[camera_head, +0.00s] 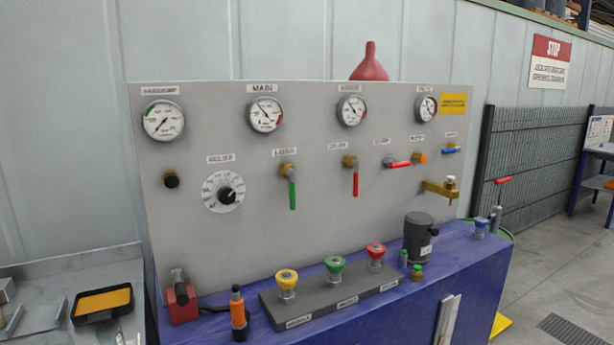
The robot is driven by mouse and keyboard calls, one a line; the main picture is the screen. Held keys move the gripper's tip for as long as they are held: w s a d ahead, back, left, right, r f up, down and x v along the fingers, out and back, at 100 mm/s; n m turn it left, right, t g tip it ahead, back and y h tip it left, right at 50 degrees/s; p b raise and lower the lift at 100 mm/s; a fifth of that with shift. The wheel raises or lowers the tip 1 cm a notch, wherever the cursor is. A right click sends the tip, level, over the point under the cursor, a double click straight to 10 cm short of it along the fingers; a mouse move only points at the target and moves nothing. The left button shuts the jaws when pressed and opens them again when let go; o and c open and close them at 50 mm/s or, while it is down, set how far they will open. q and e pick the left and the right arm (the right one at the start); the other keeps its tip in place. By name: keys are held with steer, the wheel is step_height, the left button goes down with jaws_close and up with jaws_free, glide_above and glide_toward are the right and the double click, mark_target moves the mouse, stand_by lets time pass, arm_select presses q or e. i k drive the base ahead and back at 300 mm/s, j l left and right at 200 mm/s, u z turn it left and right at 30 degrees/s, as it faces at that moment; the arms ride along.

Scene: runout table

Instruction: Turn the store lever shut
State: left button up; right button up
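The grey panel carries several small levers, and their labels are too small to read surely, so I cannot tell which is the store lever. A green lever (292,193) hangs straight down from a brass valve. A red lever (355,183) to its right also hangs straight down. Further right, a second red lever (399,164) lies about level, beside an orange-brown fitting (419,158). A blue lever (451,150) near the right edge lies about level. Neither of my grippers is in view.
The panel (230,120) has several gauges, a dial (224,192) and a brass tap (440,188). Space before the levers looks clear.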

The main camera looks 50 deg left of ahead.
mark_target(356, 164)
steer(key=u, duration=1.25)
steer(key=i+l, duration=0.2)
steer(key=l+z, duration=0.05)
